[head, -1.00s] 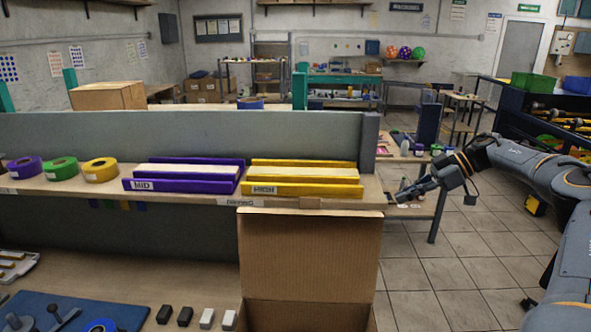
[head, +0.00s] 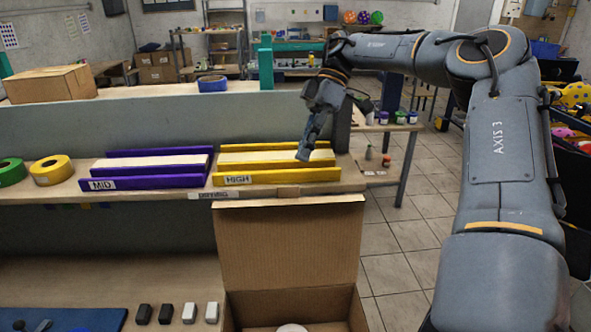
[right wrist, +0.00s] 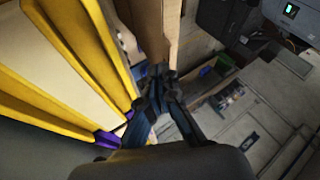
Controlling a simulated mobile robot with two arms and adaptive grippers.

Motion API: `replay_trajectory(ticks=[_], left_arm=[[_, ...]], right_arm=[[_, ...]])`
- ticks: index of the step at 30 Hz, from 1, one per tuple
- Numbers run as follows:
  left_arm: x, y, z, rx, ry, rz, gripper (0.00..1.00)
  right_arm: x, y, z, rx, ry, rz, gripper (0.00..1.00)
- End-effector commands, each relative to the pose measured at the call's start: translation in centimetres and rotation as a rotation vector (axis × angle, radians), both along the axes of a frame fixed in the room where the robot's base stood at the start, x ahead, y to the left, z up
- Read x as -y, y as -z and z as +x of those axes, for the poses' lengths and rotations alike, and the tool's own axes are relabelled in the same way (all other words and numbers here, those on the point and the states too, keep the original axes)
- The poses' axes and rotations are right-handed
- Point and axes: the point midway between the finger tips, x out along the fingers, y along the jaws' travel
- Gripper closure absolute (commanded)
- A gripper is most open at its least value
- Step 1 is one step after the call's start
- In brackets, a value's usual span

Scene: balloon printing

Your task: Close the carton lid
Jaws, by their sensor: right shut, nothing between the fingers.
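The open cardboard carton (head: 292,308) stands at the front edge of the workbench, its inside partly in view with a pale round thing (head: 292,327) at the bottom. Its lid (head: 288,245) stands up at the back, just below the shelf edge. My right gripper (head: 303,155) is shut and empty, pointing down above the yellow HIGH tray, behind and above the lid. In the right wrist view the fingers (right wrist: 158,85) are together beside the yellow tray, with a brown board edge beyond. My left gripper is not in view.
The shelf holds the yellow HIGH tray (head: 275,175), the purple MID tray (head: 148,182) and tape rolls (head: 52,170). Several small black and white blocks (head: 188,313) lie left of the carton. Floor (head: 385,245) is open to its right.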

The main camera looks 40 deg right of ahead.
Motion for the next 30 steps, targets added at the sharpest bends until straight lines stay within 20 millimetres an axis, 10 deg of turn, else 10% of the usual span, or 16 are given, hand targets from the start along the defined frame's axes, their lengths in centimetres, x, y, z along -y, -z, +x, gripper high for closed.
replay_trajectory(ticks=[12,30], left_arm=[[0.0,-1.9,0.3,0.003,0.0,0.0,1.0],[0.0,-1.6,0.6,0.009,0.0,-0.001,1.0]], right_arm=[[-3.2,3.7,-0.6,0.0,0.0,0.001,1.0],[-3.3,4.1,-0.4,0.028,0.0,-0.023,1.0]])
